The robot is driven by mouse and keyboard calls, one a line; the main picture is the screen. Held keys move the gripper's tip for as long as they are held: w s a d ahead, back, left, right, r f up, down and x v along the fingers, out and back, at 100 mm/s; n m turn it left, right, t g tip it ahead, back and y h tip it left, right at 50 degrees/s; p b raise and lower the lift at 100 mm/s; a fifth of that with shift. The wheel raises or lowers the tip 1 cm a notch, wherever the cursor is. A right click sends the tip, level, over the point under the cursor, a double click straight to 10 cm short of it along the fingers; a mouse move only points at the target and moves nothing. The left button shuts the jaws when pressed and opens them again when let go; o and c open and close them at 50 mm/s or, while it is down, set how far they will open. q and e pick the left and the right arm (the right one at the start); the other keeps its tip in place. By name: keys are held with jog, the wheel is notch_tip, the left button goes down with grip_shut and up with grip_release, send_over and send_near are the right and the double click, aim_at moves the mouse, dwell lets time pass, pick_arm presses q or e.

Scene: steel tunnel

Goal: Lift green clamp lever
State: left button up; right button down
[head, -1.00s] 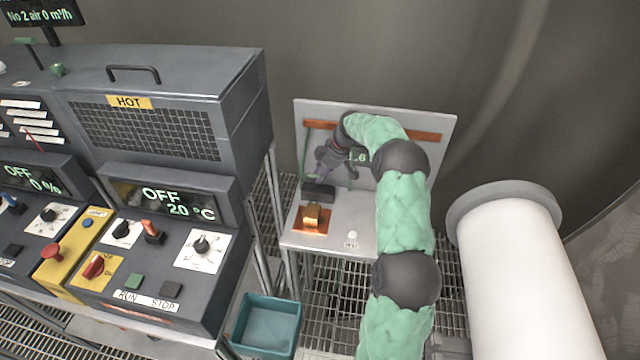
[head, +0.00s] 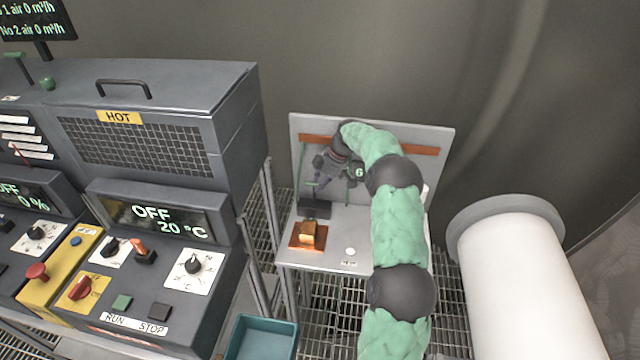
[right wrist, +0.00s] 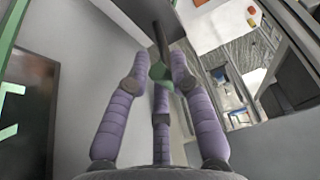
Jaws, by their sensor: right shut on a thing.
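My right gripper (head: 316,182) is at the left part of the small bench, in front of its upright back panel. In the right wrist view its purple fingers (right wrist: 162,76) are shut on a small green piece with a dark rod, which I take for the green clamp lever (right wrist: 166,79). The dark rod runs upward in that view. In the head view the gripper and wrist hide most of the lever, and its exact tilt cannot be told. My left gripper is not in view.
The bench (head: 340,262) carries a brass block on a copper plate (head: 309,235) and a small white button (head: 350,251). A grey heater cabinet (head: 160,110) stands left, a teal bin (head: 262,338) below, and a large white cylinder (head: 515,270) right.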

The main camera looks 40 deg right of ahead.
jog(key=shift+s+d+f, duration=0.1)
jog(key=shift+d+f, duration=0.15)
jog(key=shift+f, duration=0.1)
jog(key=c, duration=1.3)
grip_release()
jog(key=shift+c, duration=0.2)
jog(key=o, duration=0.3)
jog(key=shift+w+d+f, duration=0.2)
jog(key=shift+w, duration=0.05)
jog(key=shift+w+d+f, duration=0.1)
jog(key=shift+w+d, duration=0.05)
jog(key=shift+d, duration=0.05)
jog(key=shift+a+r, duration=0.25)
jog(key=shift+r, duration=0.15)
jog(key=shift+d+r, duration=0.1)
jog(key=v, duration=1.1)
jog(key=shift+s+r, duration=0.2)
jog(key=shift+r, duration=0.15)
jog(key=shift+f, duration=0.1)
